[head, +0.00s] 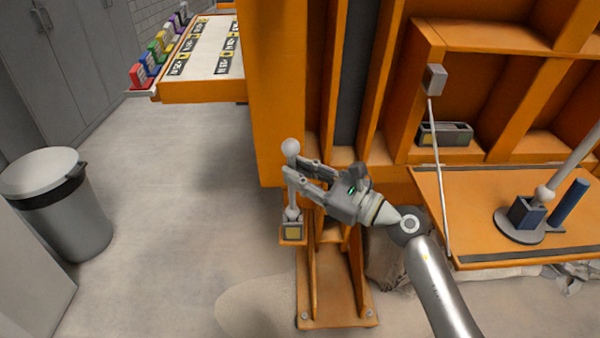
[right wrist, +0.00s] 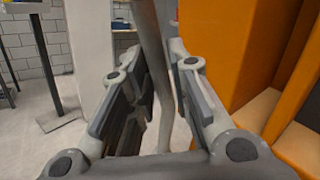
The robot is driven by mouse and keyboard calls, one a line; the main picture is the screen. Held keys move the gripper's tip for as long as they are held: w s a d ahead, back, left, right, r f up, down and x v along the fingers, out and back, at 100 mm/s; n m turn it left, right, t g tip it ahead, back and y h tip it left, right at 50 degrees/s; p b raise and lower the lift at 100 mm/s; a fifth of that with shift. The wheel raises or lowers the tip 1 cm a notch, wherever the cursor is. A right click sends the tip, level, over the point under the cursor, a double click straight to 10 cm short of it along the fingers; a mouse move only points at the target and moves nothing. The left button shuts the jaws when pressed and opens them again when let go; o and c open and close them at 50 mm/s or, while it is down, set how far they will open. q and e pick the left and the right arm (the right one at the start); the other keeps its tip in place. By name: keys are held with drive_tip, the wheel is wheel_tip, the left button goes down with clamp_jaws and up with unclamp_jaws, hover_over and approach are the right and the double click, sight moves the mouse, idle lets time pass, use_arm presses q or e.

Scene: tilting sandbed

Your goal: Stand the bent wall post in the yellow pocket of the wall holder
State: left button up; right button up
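The bent wall post (head: 293,190) is grey, with a pale ball at its top and a small grey block with a yellow face (head: 293,231) at its bottom end. My right gripper (head: 294,168) is around its shaft below the ball and looks shut on it. In the right wrist view the shaft (right wrist: 154,55) runs between the two finger pads (right wrist: 163,85). The wall holder (head: 455,134) is a grey box on an orange shelf, up and right of the gripper, with a yellow mark at its left end. The inside of its pockets is hard to see. My left gripper is not in view.
A grey bin (head: 65,210) stands left. Floor between is clear.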

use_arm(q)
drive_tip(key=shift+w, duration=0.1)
use_arm(e)
drive_tip(key=o, duration=0.3)
